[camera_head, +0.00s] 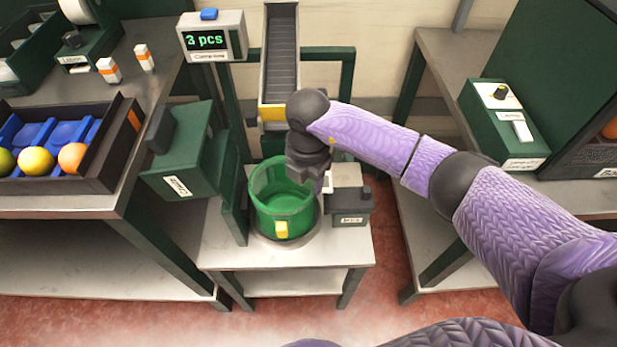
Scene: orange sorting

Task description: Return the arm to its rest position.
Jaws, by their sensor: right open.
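My right arm comes in from the right, with purple links and dark joints. Its right gripper (322,184) points down at the right rim of a green round container (283,215). The gripper is open and I see nothing held in it. Its fingers are small and partly hidden by the wrist, so I cannot tell whether they touch the rim. The container has a yellow tab at its front and looks empty where I see inside. My left gripper is not in view.
The container stands on a small white table (300,255) below a sloped conveyor (281,60). A grey box (347,192) stands close right of the gripper. A green clamp unit (183,165) is at left. A display (212,39) reads "3 pcs". A tray (95,182) holds fruit at far left.

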